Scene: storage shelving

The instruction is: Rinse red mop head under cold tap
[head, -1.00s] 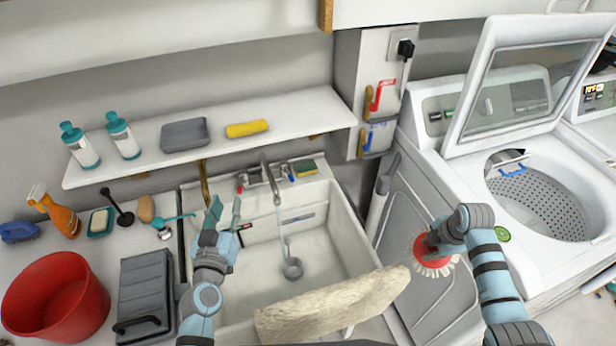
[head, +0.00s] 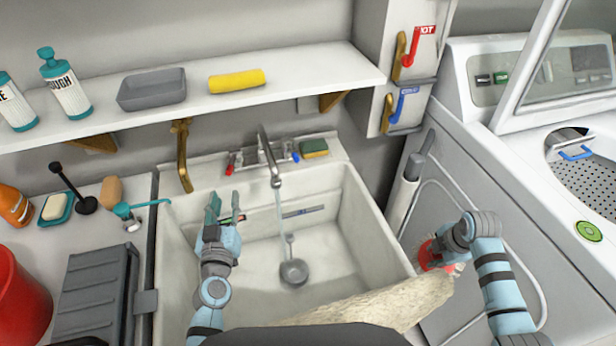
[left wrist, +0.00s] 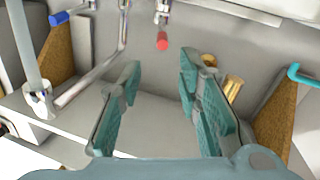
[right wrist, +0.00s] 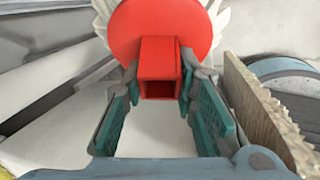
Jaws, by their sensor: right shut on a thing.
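The red mop head (head: 432,258) with pale strands is beside the sink's right front corner. My right gripper (head: 443,252) is shut on its square red socket, seen close up in the right wrist view (right wrist: 160,72). The tap (head: 265,152) stands at the back of the white sink (head: 345,235), with a red knob (head: 229,166) on the left and a blue knob (head: 294,155) on the right. A thin pale line runs down from its spout; I cannot tell whether it is water. My left gripper (head: 226,205) is open and empty over the sink's left part.
A rough cream slab (head: 385,303) lies across the sink's front. A grey round thing (head: 293,273) is at the sink bottom. A red HOT lever (head: 411,46) and a blue lever (head: 399,104) are on the wall box. A washer (head: 500,170) stands at the right.

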